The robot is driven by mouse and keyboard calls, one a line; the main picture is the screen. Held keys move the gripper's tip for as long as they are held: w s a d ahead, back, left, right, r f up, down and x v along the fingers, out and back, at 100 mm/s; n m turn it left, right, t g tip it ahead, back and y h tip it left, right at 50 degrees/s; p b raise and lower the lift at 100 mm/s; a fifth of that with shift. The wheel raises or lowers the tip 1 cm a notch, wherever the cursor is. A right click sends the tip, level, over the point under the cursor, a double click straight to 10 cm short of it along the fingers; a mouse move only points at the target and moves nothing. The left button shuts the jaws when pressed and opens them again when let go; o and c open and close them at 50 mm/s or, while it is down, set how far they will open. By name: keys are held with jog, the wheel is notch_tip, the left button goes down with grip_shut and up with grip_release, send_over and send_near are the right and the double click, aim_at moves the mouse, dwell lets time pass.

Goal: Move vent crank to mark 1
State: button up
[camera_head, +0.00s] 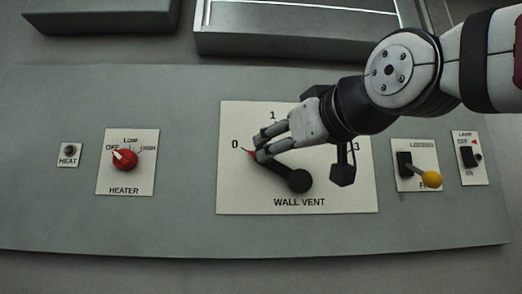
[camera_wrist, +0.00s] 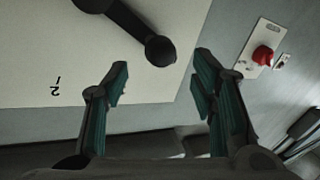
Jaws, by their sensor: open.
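The wall vent panel (camera_head: 235,195) is a white plate with marks 0, 1 and 3 in view; my arm covers part of it. The black vent crank (camera_head: 278,168) runs from a round black end (camera_head: 300,180) up and left, with a red tip near 0. My gripper (camera_head: 260,147) is over the crank's upper-left end, hiding some of it. In the wrist view my gripper (camera_wrist: 158,85) is open, and the crank's round knob (camera_wrist: 160,50) shows beyond and between the fingertips, apparently not gripped.
The heater panel (camera_head: 125,180) with its red knob (camera_head: 125,159) is to the left, beside a small HEAT panel (camera_head: 69,154). A yellow-tipped lever (camera_head: 431,179) and a lamp switch (camera_head: 469,157) are to the right. Grey boxes line the top.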

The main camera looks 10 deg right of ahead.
aim_at(285, 169)
jog(key=w, duration=0.2)
jog(key=w+a, duration=0.1)
jog(key=w, duration=0.2)
jog(key=w+p, duration=0.1)
jog(key=w, duration=0.1)
jog(key=shift+w+a, duration=0.25)
jog(key=shift+w, duration=0.05)
grip_shut()
